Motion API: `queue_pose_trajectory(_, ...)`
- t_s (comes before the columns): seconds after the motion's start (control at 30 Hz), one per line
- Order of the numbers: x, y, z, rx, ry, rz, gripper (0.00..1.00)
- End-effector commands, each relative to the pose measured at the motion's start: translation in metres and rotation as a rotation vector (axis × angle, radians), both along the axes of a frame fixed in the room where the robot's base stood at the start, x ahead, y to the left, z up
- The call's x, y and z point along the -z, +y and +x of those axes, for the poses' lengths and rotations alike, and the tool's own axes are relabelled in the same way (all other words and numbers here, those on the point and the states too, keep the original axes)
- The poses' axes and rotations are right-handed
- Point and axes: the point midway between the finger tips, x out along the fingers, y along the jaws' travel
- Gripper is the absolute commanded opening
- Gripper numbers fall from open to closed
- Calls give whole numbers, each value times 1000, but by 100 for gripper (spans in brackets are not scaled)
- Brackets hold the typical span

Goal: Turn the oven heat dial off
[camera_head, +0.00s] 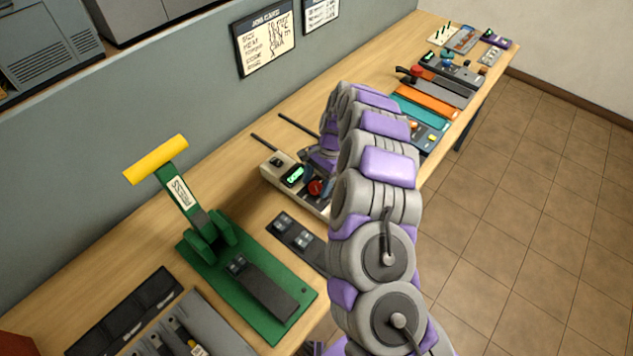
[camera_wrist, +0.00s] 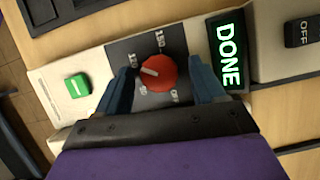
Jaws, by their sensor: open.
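The red heat dial (camera_wrist: 160,74) sits on a dark panel of the oven controls in the wrist view. Its white pointer mark points left, towards a small number at the upper left of the scale, away from the lower right of the dial. My gripper (camera_wrist: 163,88) is open, with one blue-grey finger on each side of the dial. I cannot tell whether the fingers touch it. A lit green display (camera_wrist: 229,52) reads DONE, right of the dial. In the head view the dial (camera_head: 316,187) shows on the pale control unit (camera_head: 272,172), partly behind my arm.
A green button (camera_wrist: 77,87) lies left of the dial, and a black OFF switch (camera_wrist: 302,31) lies far right. A green press with a yellow handle (camera_head: 157,160) stands nearer on the bench. Several other devices line the bench's far end. The tiled floor (camera_head: 530,220) is clear.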

Motion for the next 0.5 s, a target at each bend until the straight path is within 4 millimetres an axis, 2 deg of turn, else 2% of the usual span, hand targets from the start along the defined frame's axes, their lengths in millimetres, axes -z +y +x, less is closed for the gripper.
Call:
queue_pose_trajectory(0.17,0,0,0,0,0,0,68)
queue_pose_trajectory(0.5,0,0,0,0,0,0,35)
